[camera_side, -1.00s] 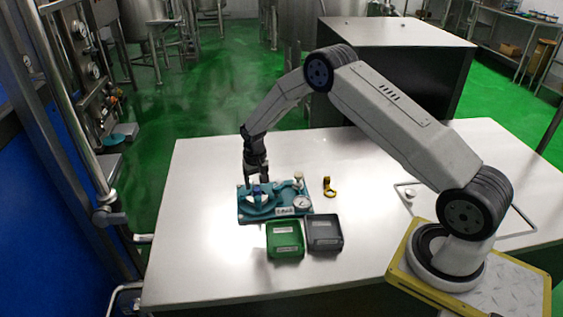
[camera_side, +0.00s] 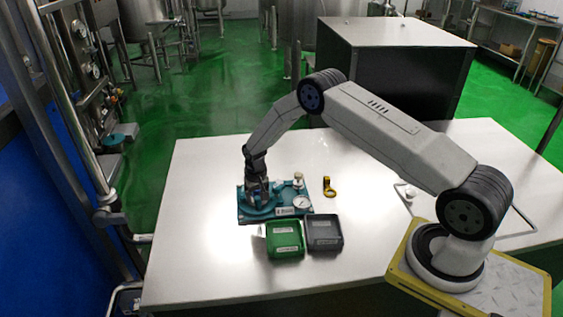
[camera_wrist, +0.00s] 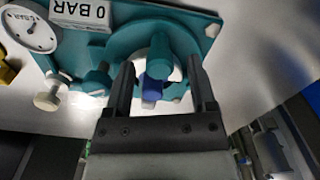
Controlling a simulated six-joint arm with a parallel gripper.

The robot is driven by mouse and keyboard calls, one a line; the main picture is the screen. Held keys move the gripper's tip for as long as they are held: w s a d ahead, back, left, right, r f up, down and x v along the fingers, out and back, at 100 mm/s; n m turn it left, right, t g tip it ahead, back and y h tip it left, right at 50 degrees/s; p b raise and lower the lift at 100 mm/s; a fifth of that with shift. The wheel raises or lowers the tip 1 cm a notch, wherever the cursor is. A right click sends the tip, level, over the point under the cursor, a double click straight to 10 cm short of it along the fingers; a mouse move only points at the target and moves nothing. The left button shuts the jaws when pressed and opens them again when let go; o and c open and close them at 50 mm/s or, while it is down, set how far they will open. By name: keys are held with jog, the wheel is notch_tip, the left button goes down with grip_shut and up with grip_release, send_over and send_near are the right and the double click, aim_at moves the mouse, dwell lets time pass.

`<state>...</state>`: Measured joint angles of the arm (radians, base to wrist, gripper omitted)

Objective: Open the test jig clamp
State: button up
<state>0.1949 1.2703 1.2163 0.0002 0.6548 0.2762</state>
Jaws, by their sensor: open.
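The teal test jig (camera_side: 270,212) lies on the steel table with a round gauge (camera_side: 301,203) at its right. In the wrist view the jig (camera_wrist: 205,22) shows with the gauge (camera_wrist: 30,30) and a "0 BAR" label (camera_wrist: 78,12). Its clamp (camera_wrist: 160,55) is a teal arm over a pale round part, with a blue piece (camera_wrist: 156,88) below it. My gripper (camera_wrist: 162,72) is open, one finger on each side of the clamp. In the side view my gripper (camera_side: 257,190) is low over the jig and hides part of the clamp. Finger contact cannot be told.
A green tray (camera_side: 286,254) and a dark grey tray (camera_side: 340,235) stand in front of the jig. A small yellow item (camera_side: 328,187) lies to its right. A white knob (camera_wrist: 45,102) rises beside the gauge. The left of the table is clear.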

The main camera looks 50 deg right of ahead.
jog(key=shift+f, duration=0.8)
grip_shut()
dwell(1.0)
